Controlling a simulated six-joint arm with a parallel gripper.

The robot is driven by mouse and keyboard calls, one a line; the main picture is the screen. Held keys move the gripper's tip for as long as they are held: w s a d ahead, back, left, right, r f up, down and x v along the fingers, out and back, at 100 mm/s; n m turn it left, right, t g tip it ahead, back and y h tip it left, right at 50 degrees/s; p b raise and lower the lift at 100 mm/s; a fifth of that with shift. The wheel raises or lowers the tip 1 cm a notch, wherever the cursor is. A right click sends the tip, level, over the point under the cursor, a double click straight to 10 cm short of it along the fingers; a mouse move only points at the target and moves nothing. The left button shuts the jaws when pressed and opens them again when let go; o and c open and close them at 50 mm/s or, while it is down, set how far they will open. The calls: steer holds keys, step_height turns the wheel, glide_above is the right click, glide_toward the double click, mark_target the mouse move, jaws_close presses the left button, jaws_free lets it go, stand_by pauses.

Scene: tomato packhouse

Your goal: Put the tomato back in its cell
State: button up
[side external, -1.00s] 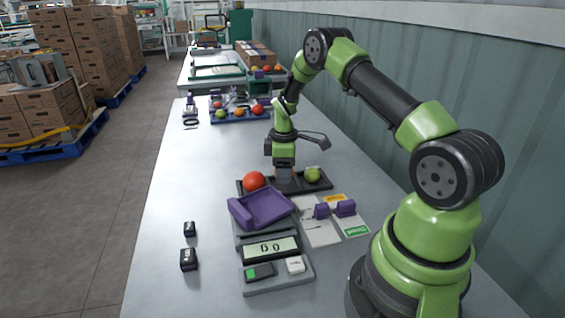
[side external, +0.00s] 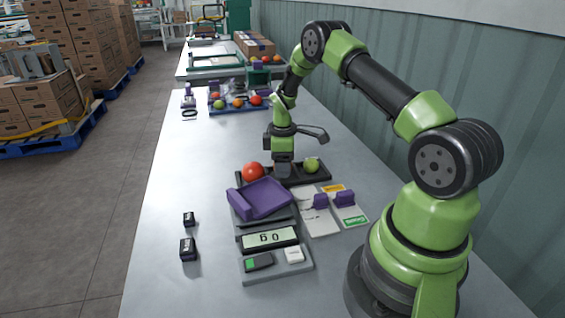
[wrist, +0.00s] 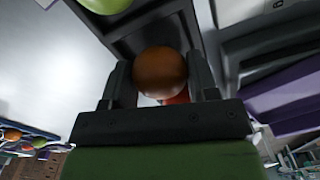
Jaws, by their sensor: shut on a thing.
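My gripper (side external: 283,172) is over the middle of the dark tray (side external: 318,178), between a red tomato (side external: 253,172) on the left and a green tomato (side external: 312,165) on the right. In the wrist view its two fingers (wrist: 161,82) are shut on an orange-brown tomato (wrist: 160,72). The side view hides this held tomato behind the gripper. The green tomato (wrist: 104,5) is at the top edge of the wrist view. A bit of red (wrist: 180,97) shows behind the held tomato. I cannot tell whether the held tomato touches the cell floor.
A scale with a purple cradle (side external: 260,198) and a display (side external: 270,238) stands in front of the tray. Cards with purple blocks (side external: 344,198) lie to its right. Two small black blocks (side external: 188,249) lie left. A blue tray of tomatoes (side external: 238,109) is farther back.

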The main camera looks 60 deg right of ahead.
steer(key=shift+f, duration=0.4)
steer(key=o, duration=0.8)
steer(key=c, duration=0.3)
steer(key=shift+c, duration=0.2)
steer(key=shift+r, duration=3.5)
steer(key=shift+r, duration=0.1)
